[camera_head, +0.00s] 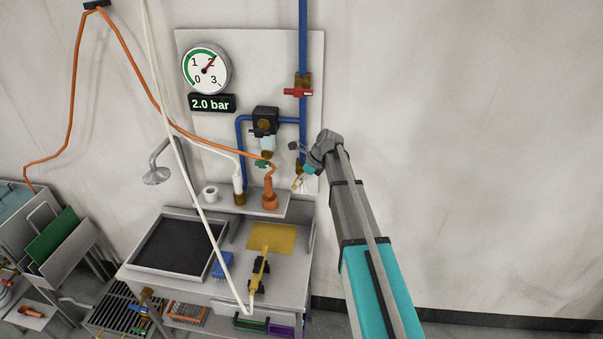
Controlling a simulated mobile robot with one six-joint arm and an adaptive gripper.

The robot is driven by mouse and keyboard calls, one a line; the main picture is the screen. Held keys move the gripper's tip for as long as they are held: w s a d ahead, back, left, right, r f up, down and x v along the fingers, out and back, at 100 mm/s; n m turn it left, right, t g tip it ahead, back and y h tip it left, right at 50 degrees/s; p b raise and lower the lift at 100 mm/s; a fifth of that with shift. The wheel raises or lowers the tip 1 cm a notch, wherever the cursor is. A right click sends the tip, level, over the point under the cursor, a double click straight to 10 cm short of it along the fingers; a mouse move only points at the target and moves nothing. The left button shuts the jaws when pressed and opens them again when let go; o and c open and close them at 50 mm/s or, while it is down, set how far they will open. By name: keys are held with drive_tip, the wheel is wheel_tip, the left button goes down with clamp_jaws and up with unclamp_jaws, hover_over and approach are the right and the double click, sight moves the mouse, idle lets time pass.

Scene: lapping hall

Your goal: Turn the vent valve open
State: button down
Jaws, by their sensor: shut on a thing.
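A small brass valve with a yellowish lever, apparently the vent valve (297,182), sits at the lower end of the blue pipe on the wall panel. My gripper (299,166) reaches it from the right and is shut at it. The gripper and its wrist partly cover the valve, so the exact grip and the lever's angle are hard to tell. Higher on the same pipe is a valve with a red handle (298,92), set crosswise to the pipe. The round gauge (206,69) points near 2, and the display (212,103) below reads 2.0 bar.
An orange hose and a white hose hang across the panel. A small shelf (225,195) holds an orange-tipped and a white-tipped fitting. Below is a bench with a black tray (177,246) and a yellow sheet (271,238). The wall to the right is clear.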

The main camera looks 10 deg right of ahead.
drive_tip(key=h, duration=0.1)
drive_tip(key=g+h+p, duration=0.1)
drive_tip(key=h, duration=0.1)
drive_tip(key=h+p, duration=0.1)
drive_tip(key=shift+a+r+g, duration=0.1)
drive_tip(key=shift+a+g, duration=0.15)
drive_tip(key=shift+g, duration=0.05)
drive_tip(key=shift+h, duration=0.3)
drive_tip(key=c, duration=0.5)
unclamp_jaws()
drive_tip(key=shift+c, duration=0.2)
drive_tip(key=shift+d+y, duration=0.1)
drive_tip(key=shift+y, duration=0.4)
